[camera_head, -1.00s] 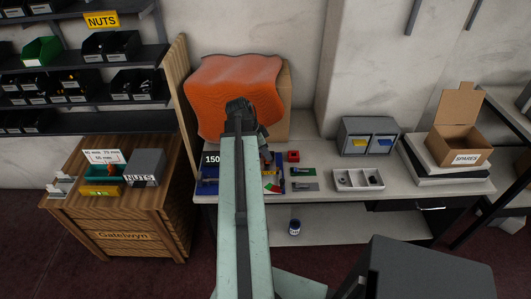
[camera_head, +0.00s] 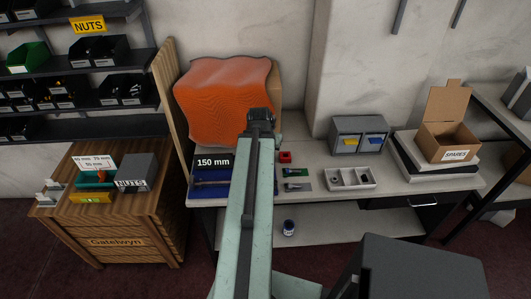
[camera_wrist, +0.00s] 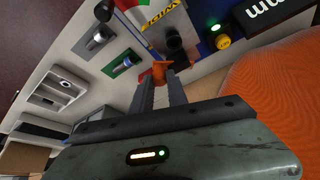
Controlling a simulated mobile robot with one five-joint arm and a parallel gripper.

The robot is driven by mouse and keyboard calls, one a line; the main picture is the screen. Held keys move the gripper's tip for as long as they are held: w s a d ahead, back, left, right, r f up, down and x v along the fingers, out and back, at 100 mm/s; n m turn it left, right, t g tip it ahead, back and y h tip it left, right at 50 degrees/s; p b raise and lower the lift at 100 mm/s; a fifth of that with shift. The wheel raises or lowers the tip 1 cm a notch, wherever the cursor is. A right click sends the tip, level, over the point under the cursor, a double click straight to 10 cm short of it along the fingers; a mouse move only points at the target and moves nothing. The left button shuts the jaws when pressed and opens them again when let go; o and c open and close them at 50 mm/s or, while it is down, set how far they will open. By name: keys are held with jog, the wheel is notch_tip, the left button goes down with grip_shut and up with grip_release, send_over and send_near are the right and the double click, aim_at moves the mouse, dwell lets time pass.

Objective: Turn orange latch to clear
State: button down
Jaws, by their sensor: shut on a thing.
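The orange latch (camera_wrist: 159,72) shows in the wrist view as a small orange piece between my fingertips. My gripper (camera_wrist: 162,84) is shut on it; the fingers hide part of it. Just beyond it are a black round part (camera_wrist: 174,44) and a yellow strip with lettering (camera_wrist: 163,20). A green light (camera_wrist: 215,27) and a yellow knob (camera_wrist: 222,42) are to the right. In the head view my gripper (camera_head: 261,120) is over the bench, right of the blue "150 mm" panel (camera_head: 212,176). The latch is hidden there behind my arm.
An orange draped cover (camera_head: 220,100) bulges close behind my gripper; it also fills the right of the wrist view (camera_wrist: 280,85).

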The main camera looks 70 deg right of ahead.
jog(key=shift+s+d+n+t+y, duration=0.15)
jog(key=shift+d+n+t, duration=0.4)
jog(key=shift+n, duration=0.65)
jog(key=shift+d+n+t+y, duration=0.25)
jog(key=shift+d+n, duration=0.35)
jog(key=shift+n, duration=0.6)
jog(key=shift+s+d+n+t+y, duration=0.1)
jog(key=shift+d+n+t, duration=0.45)
jog(key=shift+n, duration=0.65)
jog(key=c, duration=1.3)
grip_release()
jog(key=shift+d, duration=0.1)
jog(key=shift+w, duration=0.1)
jog(key=shift+r, duration=0.1)
jog(key=p+v, duration=0.7)
jog(key=shift+r, duration=0.25)
